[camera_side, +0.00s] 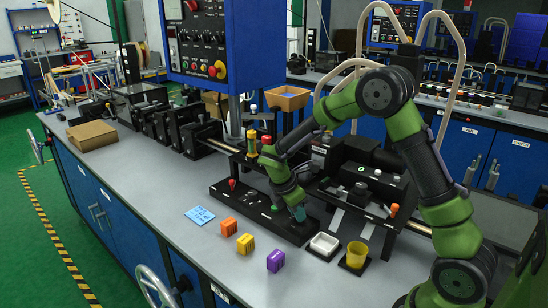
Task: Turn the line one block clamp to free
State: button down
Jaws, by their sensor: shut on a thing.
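My gripper (297,209) points down at the right part of a low black block (255,211) on the grey bench. It is shut on a small teal-green knob, which appears to be the line one block clamp; the fingers hide most of it. Which way the clamp is turned cannot be told at this size. A red-topped knob (232,184) stands upright at the left end of the same black block, apart from my gripper.
In front of the block stand orange (229,226), yellow (245,244) and purple (275,260) blocks. A blue card (200,216) lies left of them. Dark machinery is behind; the bench's front left is clear.

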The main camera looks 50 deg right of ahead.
jog(key=m+g, duration=0.1)
jog(key=m, duration=0.2)
jog(key=shift+w+m+y, duration=0.15)
jog(key=shift+m+y, duration=0.15)
jog(key=shift+m, duration=0.1)
jog(key=m+g+y, duration=0.1)
jog(key=m, duration=0.2)
jog(key=shift+d+m, duration=0.1)
jog(key=shift+m, duration=0.2)
jog(key=m+y, duration=0.1)
jog(key=m, duration=0.2)
jog(key=shift+d+m+g, duration=0.1)
jog(key=shift+m+g, duration=0.2)
jog(key=shift+g, duration=0.1)
jog(key=shift+w+r+m+y, duration=0.1)
jog(key=shift+m+y, duration=0.7)
jog(key=shift+m, duration=0.8)
jog(key=c, duration=1.2)
grip_release()
jog(key=shift+d, duration=0.1)
jog(key=shift+o, duration=0.2)
jog(key=v, duration=1.6)
jog(key=shift+w+r, duration=0.3)
jog(key=shift+w, duration=0.05)
